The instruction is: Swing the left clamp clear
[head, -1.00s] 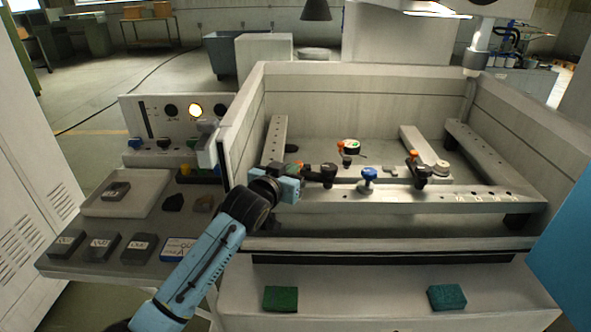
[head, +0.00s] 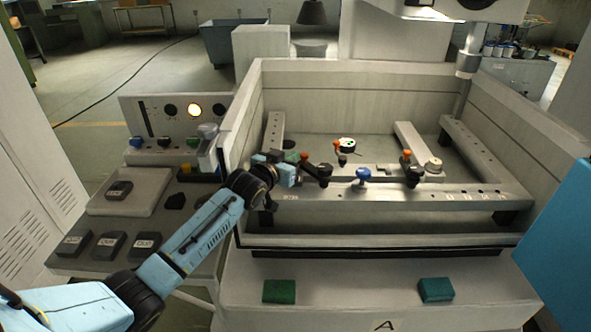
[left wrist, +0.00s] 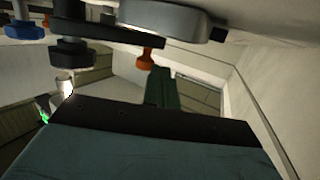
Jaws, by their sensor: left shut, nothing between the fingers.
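The left clamp (head: 320,171) is a dark arm with an orange tip (head: 304,157) and a black knob, on the front rail of the tank. In the left wrist view its dark arm (left wrist: 120,37) crosses the top, with the orange tip (left wrist: 147,55) hanging down. My left gripper (head: 299,170) reaches over the tank's left wall and is shut and empty beside the clamp's left end. Whether it touches the clamp is unclear. In the left wrist view its dark finger (left wrist: 160,88) points toward the orange tip. My right gripper is not in view.
A blue knob (head: 362,175) and the right clamp (head: 411,172) stand on the front rail (head: 430,198). A round white-and-black part (head: 347,145) sits behind it. The tank's left wall (head: 240,120) is close to my left arm. A control panel (head: 173,112) stands left.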

